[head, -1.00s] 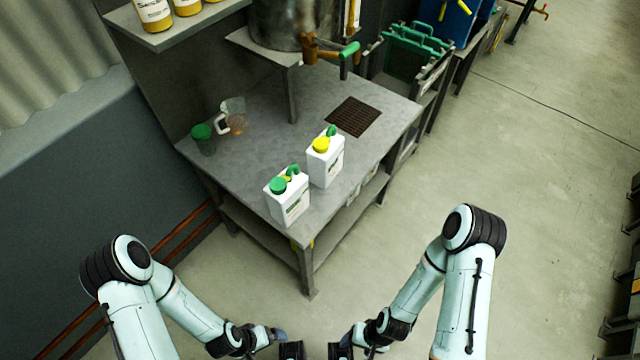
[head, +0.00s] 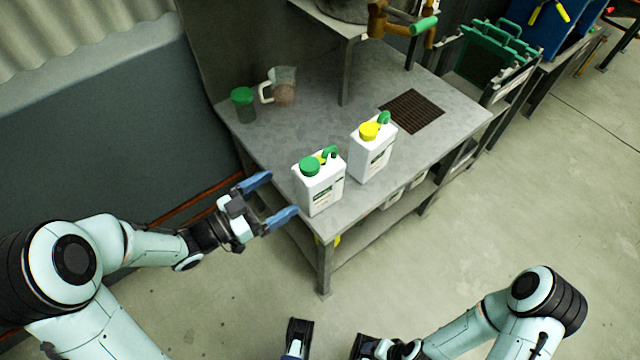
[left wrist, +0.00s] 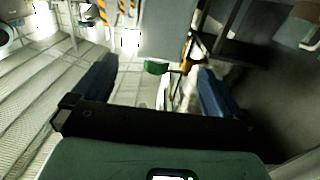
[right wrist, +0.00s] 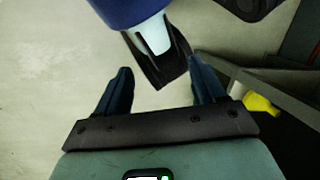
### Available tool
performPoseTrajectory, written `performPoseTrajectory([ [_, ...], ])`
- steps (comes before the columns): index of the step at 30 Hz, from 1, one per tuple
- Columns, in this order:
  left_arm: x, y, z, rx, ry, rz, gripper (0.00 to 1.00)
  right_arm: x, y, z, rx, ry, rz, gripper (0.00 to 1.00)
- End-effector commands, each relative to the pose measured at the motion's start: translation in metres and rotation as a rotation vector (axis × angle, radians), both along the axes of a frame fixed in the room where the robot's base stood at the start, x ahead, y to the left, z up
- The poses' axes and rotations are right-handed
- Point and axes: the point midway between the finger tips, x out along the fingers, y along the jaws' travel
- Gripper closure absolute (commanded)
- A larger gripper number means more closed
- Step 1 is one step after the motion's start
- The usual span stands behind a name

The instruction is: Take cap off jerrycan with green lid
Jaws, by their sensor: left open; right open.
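The white jerrycan (head: 319,193) with the green cap (head: 309,166) stands upright at the front corner of the metal table (head: 375,100). The cap is on it. My left gripper (head: 283,194) is open and empty, just left of this jerrycan and apart from it, fingers pointing towards it. A second white jerrycan (head: 372,157) with a yellow cap (head: 369,131) stands behind and right. My right gripper (right wrist: 160,78) is open and empty, low in front of the table.
A dark jar with a green lid (head: 243,101) and a clear jug (head: 279,86) stand at the table's back left. A brown grate (head: 412,110) is set into the tabletop at right. A wall (head: 90,140) runs along the left. The floor (head: 500,220) at right is clear.

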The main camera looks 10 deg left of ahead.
Motion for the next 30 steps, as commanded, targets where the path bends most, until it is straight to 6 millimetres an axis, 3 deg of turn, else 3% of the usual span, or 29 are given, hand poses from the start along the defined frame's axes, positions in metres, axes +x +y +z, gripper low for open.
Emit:
performPoseTrajectory([
  [9,0.045,-0.038,-0.001,-0.002,0.003,-0.003,0.00,0.006,-0.003,-0.005,-0.008,-0.016,-0.007,0.31],
  [17,0.060,-0.052,0.000,-0.002,0.002,-0.002,0.00,0.008,-0.004,-0.007,-0.010,-0.022,-0.010,0.31],
  [24,0.087,-0.074,0.001,-0.002,0.002,-0.001,0.00,0.013,-0.006,-0.011,-0.017,-0.035,-0.015,0.31],
  [30,0.093,-0.078,0.001,-0.002,0.004,0.002,0.00,0.014,-0.006,-0.011,-0.018,-0.038,-0.016,0.31],
])
